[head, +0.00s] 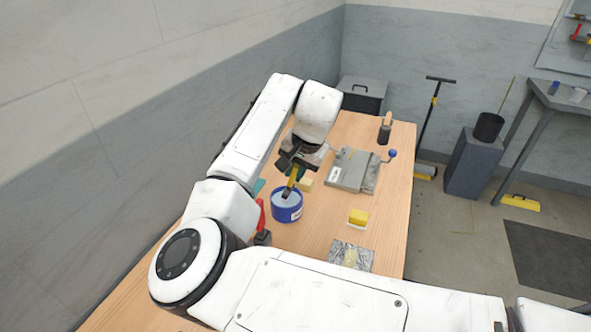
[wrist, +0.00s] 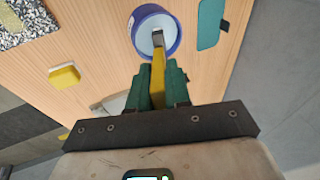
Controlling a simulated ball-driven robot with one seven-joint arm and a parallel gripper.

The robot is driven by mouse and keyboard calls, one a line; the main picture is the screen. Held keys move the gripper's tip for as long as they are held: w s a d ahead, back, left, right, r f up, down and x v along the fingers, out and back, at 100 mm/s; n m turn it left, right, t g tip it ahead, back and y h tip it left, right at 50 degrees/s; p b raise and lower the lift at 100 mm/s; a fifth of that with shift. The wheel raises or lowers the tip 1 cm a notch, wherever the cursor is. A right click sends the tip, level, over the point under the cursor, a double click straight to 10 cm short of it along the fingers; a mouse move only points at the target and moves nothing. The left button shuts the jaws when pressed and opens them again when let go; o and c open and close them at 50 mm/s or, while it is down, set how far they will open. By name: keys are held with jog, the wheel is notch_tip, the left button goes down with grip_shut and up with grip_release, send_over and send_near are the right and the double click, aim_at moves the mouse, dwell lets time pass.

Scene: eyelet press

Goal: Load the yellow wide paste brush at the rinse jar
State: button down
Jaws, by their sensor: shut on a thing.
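The yellow wide paste brush (wrist: 158,73) is held in my gripper (wrist: 158,85), its yellow handle between the green fingers. The brush (head: 292,180) points down, and its grey head reaches into the mouth of a blue jar (head: 287,213) in the head view. The blue jar also shows in the wrist view (wrist: 134,22), with a pale inside. I cannot tell whether the bristles touch what is in the jar. My gripper (head: 294,172) is above the jar, partly hidden by my wrist.
A grey press (head: 352,171) with a blue-knobbed lever stands behind the jar. A yellow block (head: 358,216) and a grey speckled sheet (head: 351,256) lie to its right. A red-handled thing (head: 261,216) is close left of the jar. A teal piece (wrist: 211,22) lies beside it.

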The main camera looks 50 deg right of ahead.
jog(key=shift+f, duration=0.55)
dwell(1.7)
jog(key=shift+r, duration=0.1)
notch_tip(320, 180, up, 5)
jog(key=p, duration=0.4)
jog(key=shift+r+p, duration=0.75)
jog(key=shift+r, duration=0.25)
jog(key=shift+s, duration=0.1)
